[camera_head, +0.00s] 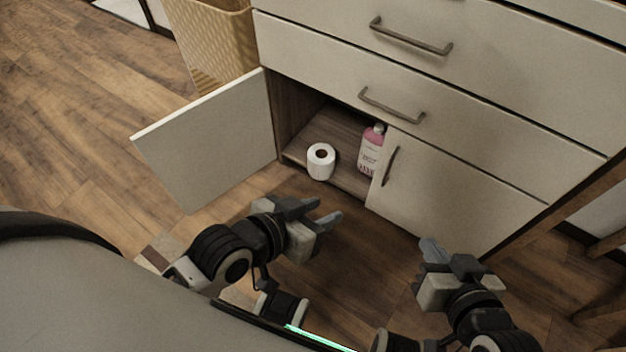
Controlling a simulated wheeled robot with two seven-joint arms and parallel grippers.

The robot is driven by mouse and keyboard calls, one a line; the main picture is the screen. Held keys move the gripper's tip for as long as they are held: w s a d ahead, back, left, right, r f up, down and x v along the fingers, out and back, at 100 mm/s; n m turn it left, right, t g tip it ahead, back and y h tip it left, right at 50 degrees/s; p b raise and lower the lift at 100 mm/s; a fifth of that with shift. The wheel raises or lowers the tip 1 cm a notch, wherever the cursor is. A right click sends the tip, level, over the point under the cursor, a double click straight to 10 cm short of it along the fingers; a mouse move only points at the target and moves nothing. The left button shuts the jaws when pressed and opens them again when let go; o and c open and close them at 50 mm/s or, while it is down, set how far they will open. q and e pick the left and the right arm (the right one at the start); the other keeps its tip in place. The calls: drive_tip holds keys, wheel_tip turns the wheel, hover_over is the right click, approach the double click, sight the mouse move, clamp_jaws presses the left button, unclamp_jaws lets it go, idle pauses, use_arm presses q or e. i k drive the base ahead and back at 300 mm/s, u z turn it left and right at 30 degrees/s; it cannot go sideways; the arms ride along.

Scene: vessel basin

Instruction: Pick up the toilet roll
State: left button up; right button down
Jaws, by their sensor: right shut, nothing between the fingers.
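The white toilet roll (321,162) stands upright at the front edge of the open cabinet compartment, its dark core hole facing up. My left gripper (328,208) is just in front of the cabinet, below the roll in the picture. Its two fingers are apart and nothing is between them; it does not touch the roll. My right gripper (428,246) is shut and empty, in front of the closed right door and to the right of the roll.
A pink bottle (371,150) stands right of the roll, inside the compartment. The left cabinet door (212,142) is swung open; the right door (440,190) is closed. A wicker basket (215,45) stands behind the open door. Floor before the cabinet is clear.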

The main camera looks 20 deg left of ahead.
sight(321, 155)
drive_tip(key=z, duration=1.1)
drive_tip(key=k, duration=0.1)
drive_tip(key=u, duration=2.25)
drive_tip(key=i, duration=1.05)
drive_tip(key=z, duration=2.05)
